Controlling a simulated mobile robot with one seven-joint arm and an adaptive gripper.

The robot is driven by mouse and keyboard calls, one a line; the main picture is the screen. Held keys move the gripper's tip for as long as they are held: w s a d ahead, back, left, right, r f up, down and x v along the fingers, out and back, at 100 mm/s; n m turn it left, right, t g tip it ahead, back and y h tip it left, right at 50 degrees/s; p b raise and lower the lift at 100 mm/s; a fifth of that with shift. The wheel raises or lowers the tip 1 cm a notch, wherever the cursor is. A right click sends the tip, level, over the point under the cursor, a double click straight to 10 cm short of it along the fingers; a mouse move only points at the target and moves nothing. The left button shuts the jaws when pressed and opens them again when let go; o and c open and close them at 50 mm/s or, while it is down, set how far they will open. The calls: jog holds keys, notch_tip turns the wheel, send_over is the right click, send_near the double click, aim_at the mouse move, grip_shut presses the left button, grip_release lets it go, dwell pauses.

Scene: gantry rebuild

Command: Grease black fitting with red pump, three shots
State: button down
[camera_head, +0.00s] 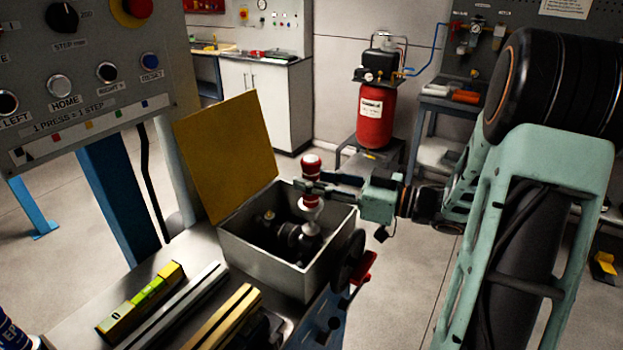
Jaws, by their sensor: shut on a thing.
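My gripper (314,187) is shut on the red pump (311,166), which stands about upright over the open grey metal box (250,254). The pump's red top shows above the fingers and a red and pale part shows below them. Inside the box are dark fittings; a black round one (288,235) lies just below and left of the pump. A smaller fitting with a pale tip (268,215) is farther left. I cannot tell whether the pump's lower end touches the black fitting.
The box's yellow lid (225,155) stands open on the left. A control panel (90,75) with buttons hangs at upper left. A yellow-green level (140,302) and bars lie on the bench in front. A black handwheel (349,262) stands close to the box's right side.

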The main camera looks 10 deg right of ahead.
aim_at(312, 159)
jog(key=shift+f, duration=0.5)
jog(key=shift+r, duration=0.1)
jog(key=shift+r+p, duration=0.4)
jog(key=shift+r, duration=0.1)
jog(key=shift+f, duration=0.45)
dwell(0.5)
jog(key=shift+r, duration=0.45)
jog(key=shift+r+p, duration=0.1)
jog(key=shift+p, duration=0.2)
notch_tip(312, 159, up, 6)
jog(key=p, duration=0.5)
jog(key=shift+r, duration=0.1)
dwell(0.5)
